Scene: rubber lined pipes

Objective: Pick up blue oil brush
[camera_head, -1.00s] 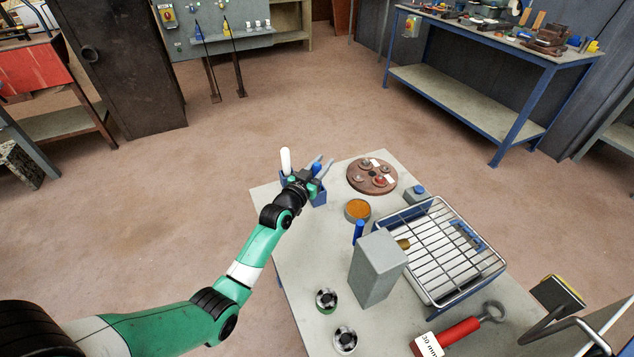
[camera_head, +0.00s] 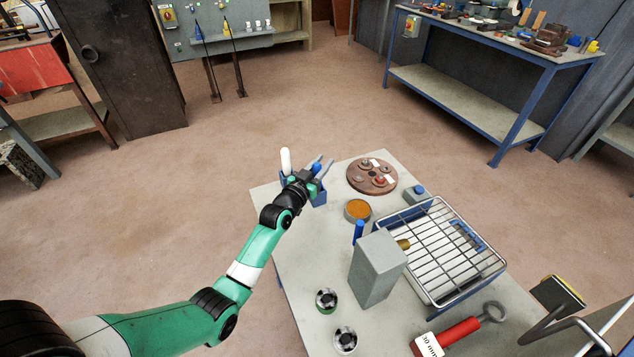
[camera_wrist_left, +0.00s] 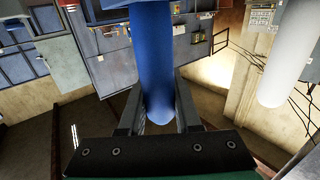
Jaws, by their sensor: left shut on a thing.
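The blue oil brush (camera_head: 316,168) stands in a blue holder (camera_head: 319,199) at the far left corner of the table, with its handle up. My left gripper (camera_head: 312,186) is at the holder. In the left wrist view the blue brush handle (camera_wrist_left: 156,60) runs between the two fingers of my left gripper (camera_wrist_left: 160,112), which are shut on it. The brush's lower end is hidden in the holder and behind the gripper. My right gripper does not show.
A white handle (camera_head: 285,160) stands close beside my left gripper, and also shows in the wrist view (camera_wrist_left: 287,65). A brown round tray (camera_head: 352,178), an orange-filled tin (camera_head: 357,209), a grey box (camera_head: 372,275) and a wire rack (camera_head: 470,285) occupy the table.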

